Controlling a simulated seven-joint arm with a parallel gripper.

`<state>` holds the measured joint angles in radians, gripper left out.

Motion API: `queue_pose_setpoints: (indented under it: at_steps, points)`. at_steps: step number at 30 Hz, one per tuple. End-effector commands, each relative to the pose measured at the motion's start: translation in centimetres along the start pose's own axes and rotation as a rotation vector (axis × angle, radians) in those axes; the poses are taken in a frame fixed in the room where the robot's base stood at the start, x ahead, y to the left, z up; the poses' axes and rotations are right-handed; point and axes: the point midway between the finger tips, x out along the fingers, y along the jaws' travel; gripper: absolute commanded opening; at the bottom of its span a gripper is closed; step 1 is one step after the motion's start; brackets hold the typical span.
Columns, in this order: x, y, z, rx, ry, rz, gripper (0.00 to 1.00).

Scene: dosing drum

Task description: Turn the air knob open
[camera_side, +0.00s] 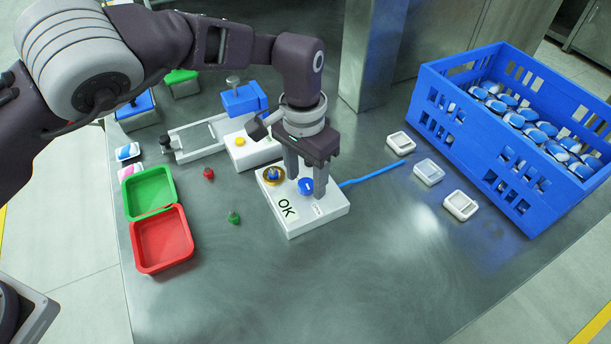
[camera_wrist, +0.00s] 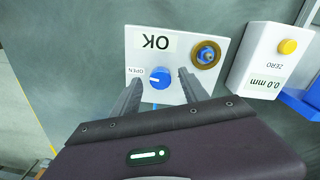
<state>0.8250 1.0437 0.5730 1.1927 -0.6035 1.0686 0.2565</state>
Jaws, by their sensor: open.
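The air knob (camera_side: 306,186) is a round blue knob with a white mark, on a white box (camera_side: 325,214) with an OK label. In the wrist view the knob (camera_wrist: 160,78) sits beside the printed word OPEN; its white mark appears to point sideways toward that word. My gripper (camera_side: 306,190) is above the box with its fingers pointing down. In the wrist view my gripper (camera_wrist: 160,90) is open, with one finger on each side of the knob. I cannot tell whether the fingers touch it.
A brass fitting with a blue centre (camera_wrist: 206,54) is on the same box. A blue hose (camera_side: 375,173) leaves the box. The ZERO gauge (camera_wrist: 265,62) stands close by. A blue crate (camera_side: 440,112) is at the right; green (camera_side: 133,206) and red (camera_side: 139,252) trays are at the left.

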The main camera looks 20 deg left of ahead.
Motion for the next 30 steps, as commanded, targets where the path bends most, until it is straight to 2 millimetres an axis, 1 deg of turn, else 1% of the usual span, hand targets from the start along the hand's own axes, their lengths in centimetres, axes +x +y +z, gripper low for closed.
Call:
queue_pose_setpoints:
  at_steps: [3, 9, 14, 15, 17, 20, 27, 30]
  points:
    - [0.64, -0.04, -0.01, 0.0, 0.001, -0.001, 0.52]
    - [0.65, -0.05, -0.02, 0.0, 0.002, 0.0, 0.52]
    - [0.64, -0.06, -0.02, 0.0, 0.002, 0.0, 0.21]
    - [0.64, -0.06, -0.02, 0.0, 0.002, 0.0, 0.13]
    - [0.63, -0.06, -0.02, 0.0, 0.002, 0.0, 0.01]
    - [0.62, -0.06, -0.02, -0.002, 0.002, 0.0, 0.0]
    - [0.63, -0.04, -0.02, -0.136, 0.006, 0.001, 0.0]
    - [0.64, -0.05, 0.0, -0.144, 0.006, 0.0, 0.0]
